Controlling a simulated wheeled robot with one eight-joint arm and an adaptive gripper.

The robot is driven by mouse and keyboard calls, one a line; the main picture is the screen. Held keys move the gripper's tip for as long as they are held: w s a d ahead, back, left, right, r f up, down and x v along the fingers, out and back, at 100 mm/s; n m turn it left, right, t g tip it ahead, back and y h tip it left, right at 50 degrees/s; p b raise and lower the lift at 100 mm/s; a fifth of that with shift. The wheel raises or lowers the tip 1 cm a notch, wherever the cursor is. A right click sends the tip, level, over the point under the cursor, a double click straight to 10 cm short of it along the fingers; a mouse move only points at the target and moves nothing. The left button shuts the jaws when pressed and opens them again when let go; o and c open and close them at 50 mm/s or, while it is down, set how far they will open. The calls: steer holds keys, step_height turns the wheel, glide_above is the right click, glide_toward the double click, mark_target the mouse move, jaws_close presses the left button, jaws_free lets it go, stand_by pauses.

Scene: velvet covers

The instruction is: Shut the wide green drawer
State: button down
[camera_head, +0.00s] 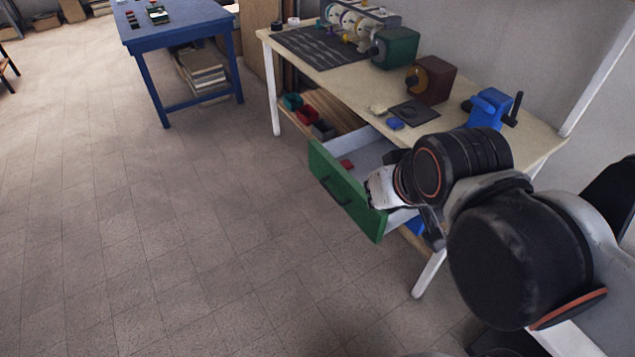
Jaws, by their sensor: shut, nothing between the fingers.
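The wide green drawer (337,190) hangs under the cream workbench and is pulled well out. Its green front has a dark handle, and a small red item lies inside the pale tray. My gripper (432,236) is at the right end of the drawer, by its front corner, with its fingers pointing down. The fingers are small and partly hidden by my arm; they look shut and empty. I cannot tell whether they touch the drawer. My arm hides the right part of the drawer.
The workbench (335,72) carries a green machine (396,48), a brown machine (430,80) and a blue vise (488,108). Its white front leg (429,275) stands near my gripper. A blue table (180,30) is at the back left. The tiled floor before the drawer is clear.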

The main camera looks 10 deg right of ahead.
steer(key=w+a+f+n+g+h, duration=0.1)
steer(key=w+f+n+g, duration=0.1)
steer(key=w+n, duration=0.65)
steer(key=w+a+f+n+g+h, duration=0.15)
steer(key=w+n, duration=0.25)
steer(key=w, duration=0.9)
steer(key=w+a+f+n+g+p, duration=0.1)
steer(key=w+f+n, duration=0.3)
steer(key=w+f, duration=0.35)
steer(key=n+g+h+b, duration=0.1)
steer(key=n+h+b, duration=0.1)
steer(key=n+b, duration=0.3)
glide_toward(327, 187)
steer(key=shift+d+r+x, duration=0.1)
steer(key=shift+d+x, duration=0.1)
steer(key=shift+x, duration=0.95)
steer(key=shift+d+r+x, duration=0.1)
steer(key=shift+d+x, duration=0.1)
steer(key=shift+x, duration=1)
steer(key=shift+d+r+x, duration=0.1)
steer(key=shift+d+x, duration=0.05)
steer(key=shift+x, duration=1)
